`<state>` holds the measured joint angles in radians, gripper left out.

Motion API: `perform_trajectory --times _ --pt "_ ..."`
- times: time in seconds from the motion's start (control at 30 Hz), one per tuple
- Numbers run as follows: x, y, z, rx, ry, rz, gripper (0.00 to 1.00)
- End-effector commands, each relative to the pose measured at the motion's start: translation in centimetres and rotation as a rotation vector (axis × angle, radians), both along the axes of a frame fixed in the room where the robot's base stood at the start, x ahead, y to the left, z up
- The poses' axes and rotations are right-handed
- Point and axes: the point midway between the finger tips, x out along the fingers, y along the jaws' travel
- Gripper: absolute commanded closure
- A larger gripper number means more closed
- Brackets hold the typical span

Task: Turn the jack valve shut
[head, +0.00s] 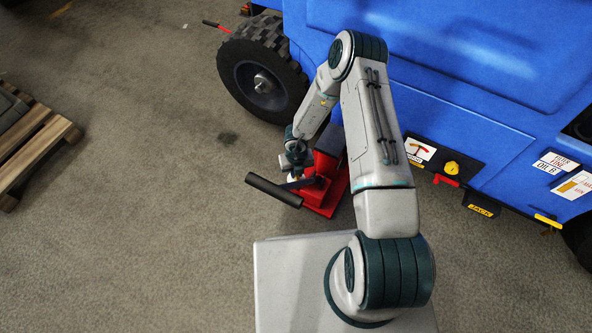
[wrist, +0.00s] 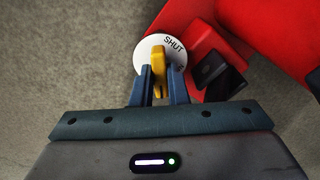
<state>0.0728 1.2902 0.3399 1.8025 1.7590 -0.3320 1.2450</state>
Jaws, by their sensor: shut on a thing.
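The red jack (head: 318,196) stands on the floor beside the blue vehicle, with a long black handle (head: 270,188) reaching left. In the wrist view, the yellow valve lever (wrist: 158,58) sits on a white round plate (wrist: 144,50) lettered "SHUT", next to the red jack body (wrist: 240,30). My gripper (wrist: 157,78) is shut on the yellow lever, one blue finger on each side. The lever points roughly up and down in that view. The fingers cover part of the plate, and other lettering at its right is cut off. In the head view my arm hides the valve.
The blue vehicle (head: 440,60) with a black wheel (head: 262,80) stands behind the jack. A wooden pallet (head: 35,145) lies far left. The floor left of the jack is clear.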

Motion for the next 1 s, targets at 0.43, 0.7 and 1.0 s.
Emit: perform_trajectory --times 0.43,0.7,1.0 --pt "-0.08 -0.01 -0.01 -0.002 0.001 -0.416 1.00" --pt "-0.10 -0.02 -0.06 -0.002 0.002 -0.611 1.00" --pt "-0.11 0.00 -0.08 -0.001 0.002 -0.727 1.00"
